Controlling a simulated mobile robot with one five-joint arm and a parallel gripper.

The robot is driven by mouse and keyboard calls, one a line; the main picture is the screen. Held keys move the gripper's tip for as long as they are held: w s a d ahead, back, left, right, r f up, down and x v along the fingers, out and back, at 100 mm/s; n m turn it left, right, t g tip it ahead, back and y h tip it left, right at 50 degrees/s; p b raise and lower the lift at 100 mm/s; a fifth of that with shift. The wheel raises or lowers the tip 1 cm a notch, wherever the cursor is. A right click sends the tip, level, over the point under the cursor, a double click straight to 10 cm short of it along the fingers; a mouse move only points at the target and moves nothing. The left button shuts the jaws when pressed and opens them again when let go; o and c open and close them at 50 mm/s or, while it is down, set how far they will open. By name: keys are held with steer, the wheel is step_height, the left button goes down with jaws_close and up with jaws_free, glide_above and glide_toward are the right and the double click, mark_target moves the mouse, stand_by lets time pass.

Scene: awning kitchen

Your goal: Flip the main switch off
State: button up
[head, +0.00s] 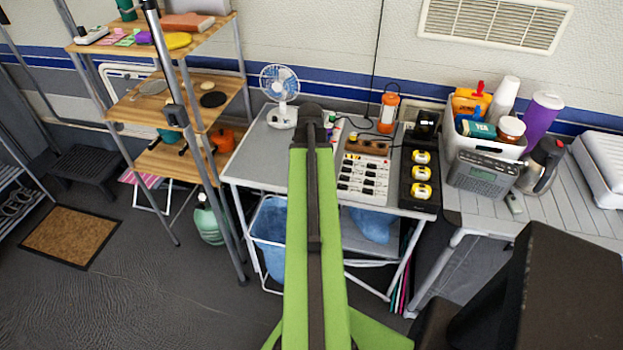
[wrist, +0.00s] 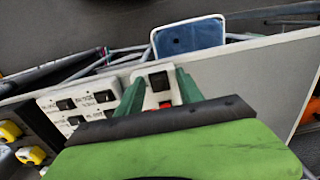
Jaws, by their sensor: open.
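A white switch panel (head: 364,176) with several black rocker switches lies on the grey table. It also shows in the wrist view (wrist: 88,118). At its end, a larger single black rocker switch (wrist: 158,80), likely the main switch, sits on a white plate with a small red part (wrist: 165,104) beside it. My gripper (wrist: 159,76) is open, its two green fingers on either side of this switch and holding nothing. I cannot tell whether the fingers touch the panel, or which way the switch is set. In the head view, my green arm hides the gripper.
A black tray with yellow devices (head: 421,173) stands beside the panel. A fan (head: 280,92), an orange lantern (head: 388,108) and a wooden block (head: 368,143) stand behind. A wooden shelf (head: 160,99) is at left; a radio (head: 481,174) is at right.

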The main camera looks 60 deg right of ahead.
jaws_close()
steer(key=shift+w+d+y, duration=0.25)
steer(key=shift+d+y, duration=0.15)
steer(key=shift+y, duration=0.2)
steer(key=shift+r+g+y+b, duration=0.1)
steer(key=shift+g+y+b, duration=0.3)
steer(key=shift+y, duration=0.3)
jaws_free()
steer(key=shift+s, duration=0.1)
